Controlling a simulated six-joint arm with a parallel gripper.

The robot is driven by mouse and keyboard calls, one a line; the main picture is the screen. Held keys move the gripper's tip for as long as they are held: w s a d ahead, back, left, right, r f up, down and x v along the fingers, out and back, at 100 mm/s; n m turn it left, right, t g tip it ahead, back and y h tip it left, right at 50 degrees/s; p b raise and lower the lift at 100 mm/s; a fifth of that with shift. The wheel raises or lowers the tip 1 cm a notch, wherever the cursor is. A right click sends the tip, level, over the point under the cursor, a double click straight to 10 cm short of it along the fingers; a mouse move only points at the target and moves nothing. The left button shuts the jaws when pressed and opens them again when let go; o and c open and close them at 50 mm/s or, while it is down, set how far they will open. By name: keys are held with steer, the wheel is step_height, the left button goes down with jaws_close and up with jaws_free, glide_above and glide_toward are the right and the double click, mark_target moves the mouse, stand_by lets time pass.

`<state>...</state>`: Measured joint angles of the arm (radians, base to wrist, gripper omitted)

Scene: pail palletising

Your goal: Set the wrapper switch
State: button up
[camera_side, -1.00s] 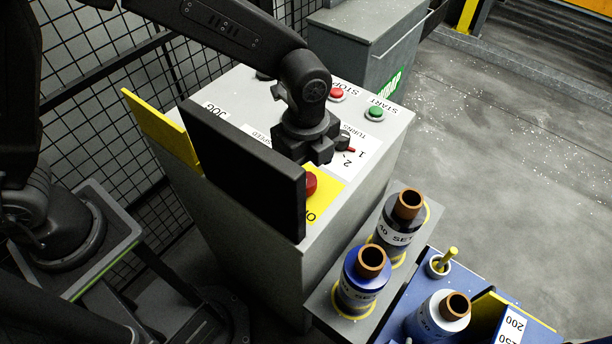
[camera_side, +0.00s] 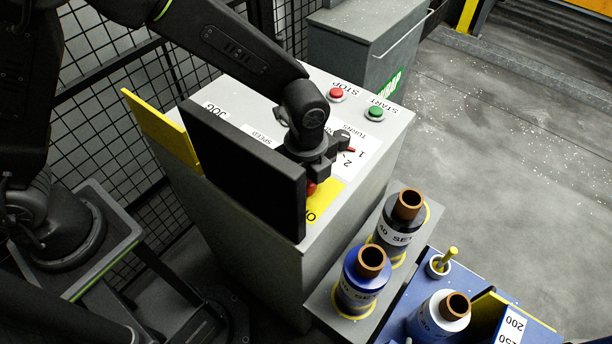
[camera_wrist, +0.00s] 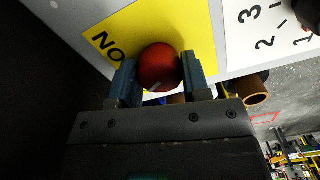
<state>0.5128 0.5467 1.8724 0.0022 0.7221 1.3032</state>
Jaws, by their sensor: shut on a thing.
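The wrapper's control box (camera_side: 372,193) stands in the middle of the side view, with labels and controls on its top. My gripper (camera_side: 312,184) is over the yellow ON plate (camera_side: 327,203). In the wrist view my gripper (camera_wrist: 160,78) has its two fingers on either side of a round red knob (camera_wrist: 160,66), shut on it. The yellow plate with its ON lettering (camera_wrist: 106,45) lies beneath the knob. A turns dial (camera_side: 341,139) with a red pointer and numbers sits beside the ON plate. In the side view my gripper hides much of the knob.
A black upright panel (camera_side: 243,170) and a yellow plate (camera_side: 160,131) stand along the box's left edge. A red STOP button (camera_side: 336,95) and a green START button (camera_side: 376,113) are farther back.

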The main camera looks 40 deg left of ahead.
steer(key=c, duration=0.3)
steer(key=shift+n, duration=1.5)
steer(key=o, duration=0.9)
steer(key=shift+r, duration=0.1)
step_height(320, 180, up, 14)
